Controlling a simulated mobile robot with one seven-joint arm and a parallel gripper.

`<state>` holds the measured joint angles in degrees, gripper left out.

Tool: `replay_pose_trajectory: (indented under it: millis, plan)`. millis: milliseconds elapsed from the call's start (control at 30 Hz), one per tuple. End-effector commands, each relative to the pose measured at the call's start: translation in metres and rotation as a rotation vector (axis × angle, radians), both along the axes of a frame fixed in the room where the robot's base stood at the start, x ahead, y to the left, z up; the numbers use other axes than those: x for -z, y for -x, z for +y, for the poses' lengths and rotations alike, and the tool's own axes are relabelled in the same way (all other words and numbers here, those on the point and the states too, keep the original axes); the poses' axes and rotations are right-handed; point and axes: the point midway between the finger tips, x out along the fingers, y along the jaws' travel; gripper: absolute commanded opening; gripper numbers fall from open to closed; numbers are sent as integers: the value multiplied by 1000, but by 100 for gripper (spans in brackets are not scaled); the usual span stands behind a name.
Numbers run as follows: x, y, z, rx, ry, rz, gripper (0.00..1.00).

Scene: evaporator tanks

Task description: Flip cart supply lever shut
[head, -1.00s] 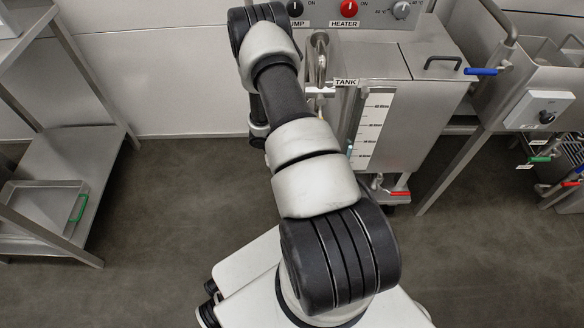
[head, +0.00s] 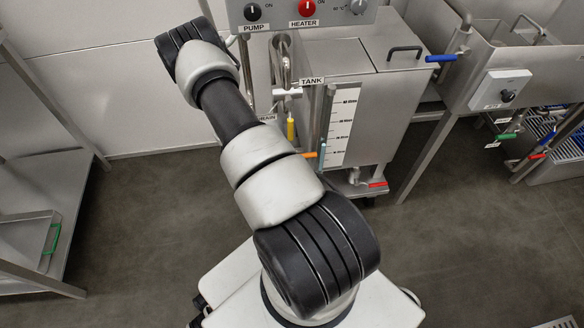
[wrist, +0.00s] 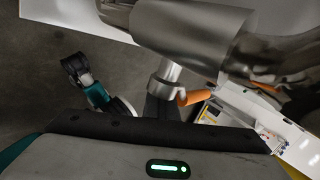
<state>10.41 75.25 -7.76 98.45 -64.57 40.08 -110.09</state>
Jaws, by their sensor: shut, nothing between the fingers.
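No label naming the cart supply lever is readable. An orange lever (head: 305,155) shows beside my arm, left of the tank's level scale. An orange lever also shows in the wrist view (wrist: 195,97), on a metal pipe fitting just right of my fingers. My gripper (wrist: 162,108) is shut and empty, its dark fingers close to the fitting; whether they touch it I cannot tell. In the head view my gripper is hidden behind my arm. A yellow handle (head: 291,128) hangs below the TANK label, and a red lever (head: 377,184) sits low under the tank.
The steel tank (head: 385,115) stands behind my arm, under a panel with PUMP and HEATER knobs (head: 307,9). A blue lever (head: 440,58) is at its upper right. A steel shelf (head: 40,190) stands at left. Floor is open at front right.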

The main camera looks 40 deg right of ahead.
Motion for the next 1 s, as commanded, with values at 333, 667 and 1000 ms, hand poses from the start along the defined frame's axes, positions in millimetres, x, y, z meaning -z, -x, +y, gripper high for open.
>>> replay_pose_trajectory:
  millis: [333, 667, 1000]
  plan:
    - [-13, 7, -11, 8, 103, 66, 0]
    - [-17, 7, -12, 11, 125, 79, 0]
    - [-19, 6, -11, 10, 125, 76, 0]
